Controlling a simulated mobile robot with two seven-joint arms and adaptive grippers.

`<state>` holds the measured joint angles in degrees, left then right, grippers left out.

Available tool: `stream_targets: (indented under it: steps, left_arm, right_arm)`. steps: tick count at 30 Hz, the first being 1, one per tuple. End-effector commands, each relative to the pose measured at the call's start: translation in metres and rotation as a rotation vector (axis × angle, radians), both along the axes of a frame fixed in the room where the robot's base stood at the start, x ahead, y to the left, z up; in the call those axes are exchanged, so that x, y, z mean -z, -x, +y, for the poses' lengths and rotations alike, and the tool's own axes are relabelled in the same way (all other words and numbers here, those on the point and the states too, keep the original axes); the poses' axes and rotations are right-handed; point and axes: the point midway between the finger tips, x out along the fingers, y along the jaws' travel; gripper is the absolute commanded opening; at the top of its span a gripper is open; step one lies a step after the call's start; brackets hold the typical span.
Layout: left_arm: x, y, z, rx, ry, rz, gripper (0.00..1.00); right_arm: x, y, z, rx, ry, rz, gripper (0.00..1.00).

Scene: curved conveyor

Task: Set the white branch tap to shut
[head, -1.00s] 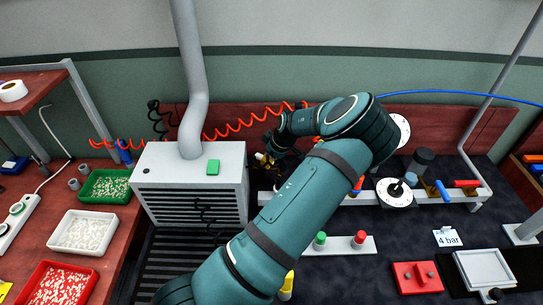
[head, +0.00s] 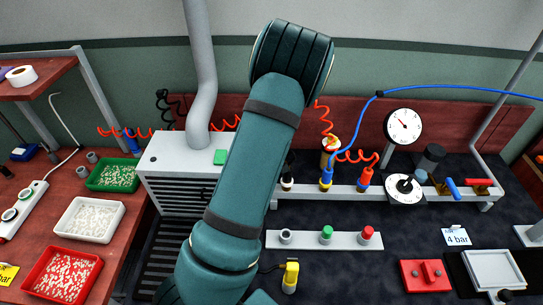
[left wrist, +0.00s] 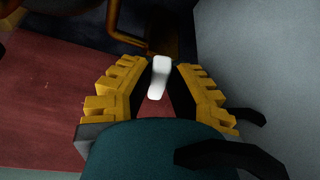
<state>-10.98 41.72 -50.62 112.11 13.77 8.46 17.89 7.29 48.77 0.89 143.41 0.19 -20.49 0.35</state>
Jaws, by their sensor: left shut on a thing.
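The white tap handle (left wrist: 158,82) shows in the left wrist view as a short pale bar between the yellow-ribbed fingers of my left gripper (left wrist: 160,75). The gripper is shut on it. A copper-coloured pipe (left wrist: 122,38) runs just beyond the fingers. The tap's body and its exact angle on the pipe are hard to tell in the dark. In the head view my left arm hides both the tap and the gripper. My right gripper is in no view.
A grey vented box (head: 170,160) stands left of my arm. To the right are a rail (head: 345,192) with coloured fittings, a round gauge (head: 404,125) and a white dial (head: 405,189). A blue hose (head: 470,88) crosses above. Trays of pellets (head: 88,219) lie far left.

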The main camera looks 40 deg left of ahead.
Motion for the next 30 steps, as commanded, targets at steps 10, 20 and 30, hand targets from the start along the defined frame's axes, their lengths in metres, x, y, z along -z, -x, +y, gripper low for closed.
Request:
stream_targets:
  steps: [10,20,30]
  left_arm:
    - [0.0006,0.0023,0.0016,0.031,0.0,0.002,0.0]
    - [0.0006,0.0021,0.0017,0.029,-0.001,0.003,0.48]
    - [0.0001,0.0023,0.0024,0.027,-0.001,0.001,0.48]
  right_arm:
    - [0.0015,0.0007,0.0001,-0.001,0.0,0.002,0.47]
    - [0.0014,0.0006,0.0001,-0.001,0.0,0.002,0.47]
    - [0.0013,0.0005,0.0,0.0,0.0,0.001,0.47]
